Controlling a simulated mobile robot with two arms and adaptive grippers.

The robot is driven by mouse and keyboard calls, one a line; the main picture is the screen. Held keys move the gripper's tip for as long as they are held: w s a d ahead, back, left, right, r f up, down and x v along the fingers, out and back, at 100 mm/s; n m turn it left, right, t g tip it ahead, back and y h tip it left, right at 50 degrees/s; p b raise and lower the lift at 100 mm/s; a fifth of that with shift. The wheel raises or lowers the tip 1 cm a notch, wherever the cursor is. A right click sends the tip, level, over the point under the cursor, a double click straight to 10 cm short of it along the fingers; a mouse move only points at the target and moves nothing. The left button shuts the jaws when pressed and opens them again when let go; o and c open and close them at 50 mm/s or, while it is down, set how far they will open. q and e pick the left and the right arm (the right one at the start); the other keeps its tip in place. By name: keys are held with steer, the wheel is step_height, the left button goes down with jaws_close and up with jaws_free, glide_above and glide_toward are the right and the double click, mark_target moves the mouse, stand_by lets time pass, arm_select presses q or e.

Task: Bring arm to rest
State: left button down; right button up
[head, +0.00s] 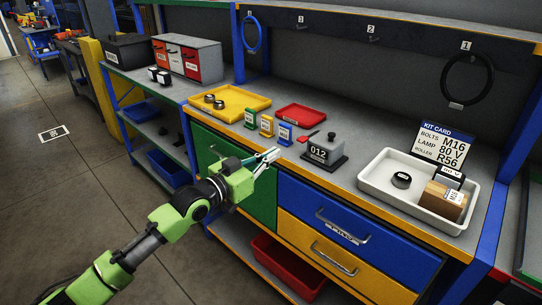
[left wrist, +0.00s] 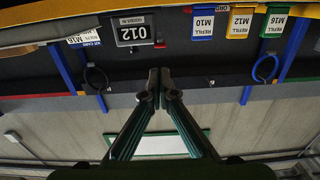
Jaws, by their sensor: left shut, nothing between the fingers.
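My left arm comes in from the lower left of the head view. Its green left gripper (head: 274,154) is in front of the workbench, by the front edge of the top, and appears clear of the things on it. The fingers are shut with nothing between them. In the left wrist view the two fingertips (left wrist: 160,78) meet in the middle, and that picture is upside down. My right gripper shows in neither view.
Near my gripper stand a grey device marked 012 (head: 321,152), a blue refill stand (head: 285,134) and a yellow tray (head: 229,103). A white tray (head: 375,186) holds several parts. Below are a blue drawer (head: 318,212) and a yellow drawer (head: 317,247).

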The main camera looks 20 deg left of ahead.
arm_select(q)
steer(key=shift+f, duration=0.1)
stand_by(0.3)
